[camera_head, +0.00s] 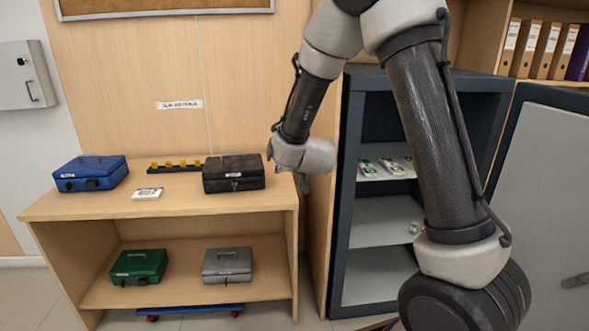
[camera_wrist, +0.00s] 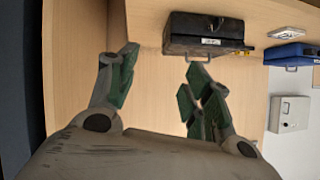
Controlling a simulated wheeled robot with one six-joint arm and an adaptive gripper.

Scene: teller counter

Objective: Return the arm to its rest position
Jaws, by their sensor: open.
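My arm reaches from the right of the head view over to the counter's right end. My gripper (camera_head: 304,182) hangs there just right of the black cash box (camera_head: 233,173), partly hidden by the wrist. In the wrist view my gripper (camera_wrist: 160,82) has its green-padded fingers spread, with nothing between them. The black cash box (camera_wrist: 203,30) shows beyond the fingertips, apart from them.
A blue cash box (camera_head: 90,173) and banknote bundle (camera_head: 147,194) lie on the counter (camera_head: 210,203). Green (camera_head: 139,267) and grey (camera_head: 227,265) boxes sit on the shelf below. An open safe (camera_head: 345,200) with its door (camera_head: 545,190) stands right, behind my arm.

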